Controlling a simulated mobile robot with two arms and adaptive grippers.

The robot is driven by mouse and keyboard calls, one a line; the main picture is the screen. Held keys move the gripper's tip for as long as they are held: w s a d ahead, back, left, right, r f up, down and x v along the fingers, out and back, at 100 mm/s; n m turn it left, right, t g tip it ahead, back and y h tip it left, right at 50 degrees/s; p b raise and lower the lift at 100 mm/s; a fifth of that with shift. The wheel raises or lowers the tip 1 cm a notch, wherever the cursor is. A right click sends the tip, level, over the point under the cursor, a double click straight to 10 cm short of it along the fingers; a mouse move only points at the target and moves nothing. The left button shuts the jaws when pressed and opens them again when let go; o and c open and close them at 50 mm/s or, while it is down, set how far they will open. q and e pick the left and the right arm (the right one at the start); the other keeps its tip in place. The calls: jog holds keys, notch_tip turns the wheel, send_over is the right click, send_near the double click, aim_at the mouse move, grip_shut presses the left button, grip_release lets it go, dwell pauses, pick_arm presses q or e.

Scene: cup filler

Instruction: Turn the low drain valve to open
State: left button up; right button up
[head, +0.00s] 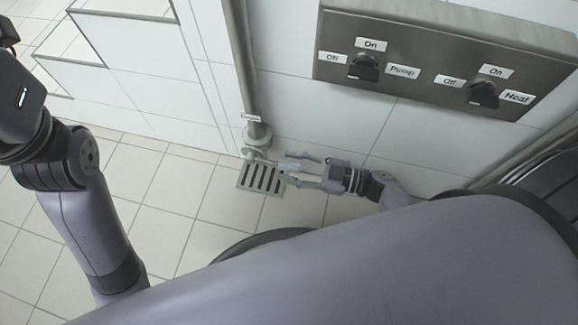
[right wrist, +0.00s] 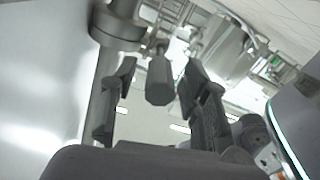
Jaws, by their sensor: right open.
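The low drain valve (head: 258,152) sits at the foot of a vertical pipe, just above the floor drain. Its handle, a pale faceted grip (head: 289,166), points right in the head view. My right gripper (head: 286,168) is open, with one finger on each side of the grip. In the right wrist view the grip (right wrist: 159,82) hangs between the two spread fingertips (right wrist: 158,78), with gaps visible on both sides. The valve's round flange shows at the upper left there. My left arm is at the left of the head view; its fingers are not visible.
A metal panel (head: 420,45) with Pump and Heat knobs is on the tiled wall above my right gripper. The pipe (head: 240,60) runs up the wall. A slotted floor drain (head: 264,179) lies under the valve. Tiled steps (head: 125,60) are at upper left; floor below is clear.

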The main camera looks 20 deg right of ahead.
jog(key=shift+w+a, duration=0.3)
jog(key=shift+a, duration=0.1)
grip_shut()
dwell(0.4)
